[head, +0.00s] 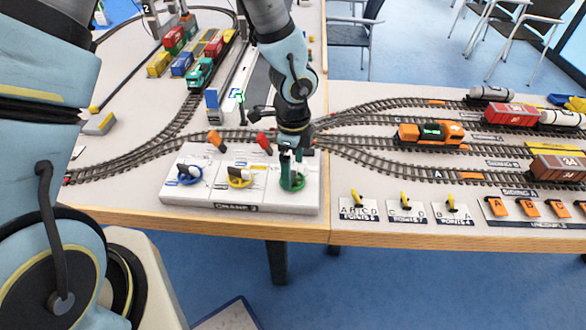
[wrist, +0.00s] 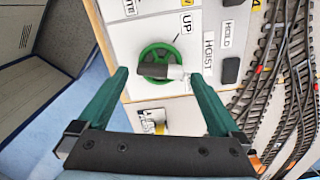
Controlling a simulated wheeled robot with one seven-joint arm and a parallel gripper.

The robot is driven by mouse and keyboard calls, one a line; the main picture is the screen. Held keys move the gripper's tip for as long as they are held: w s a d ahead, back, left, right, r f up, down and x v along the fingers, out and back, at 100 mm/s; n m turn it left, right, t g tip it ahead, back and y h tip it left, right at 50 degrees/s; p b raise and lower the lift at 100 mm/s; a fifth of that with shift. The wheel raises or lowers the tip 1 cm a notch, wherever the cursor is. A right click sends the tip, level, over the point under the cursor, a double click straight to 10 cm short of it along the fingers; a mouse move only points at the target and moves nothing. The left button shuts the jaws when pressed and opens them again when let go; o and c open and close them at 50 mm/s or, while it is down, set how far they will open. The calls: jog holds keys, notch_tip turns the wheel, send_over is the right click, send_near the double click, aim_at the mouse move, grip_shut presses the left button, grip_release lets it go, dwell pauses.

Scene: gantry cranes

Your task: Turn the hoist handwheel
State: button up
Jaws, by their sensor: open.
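The green hoist handwheel (wrist: 144,68) lies on a white panel in the wrist view, beside a "HOIST" label and an arrow marked "UP". A pale crank knob (wrist: 173,71) sticks out from it toward the right. My gripper (wrist: 160,75) is open, with one green finger on each side of the wheel's near part and the knob between the tips. I cannot tell whether a finger touches the knob. In the head view my gripper (head: 291,157) points down over the green wheel (head: 291,184) and partly hides it.
The crane panel (head: 215,198) also carries a blue wheel (head: 188,175) and a yellow wheel (head: 240,178), left of the green one. Orange and red levers stand behind. Model tracks with an orange locomotive (head: 431,132) lie to the right. The table's front edge is close.

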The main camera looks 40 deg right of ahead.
jog(key=shift+f, duration=0.8)
jog(key=shift+c, duration=0.2)
jog(key=c, duration=1.2)
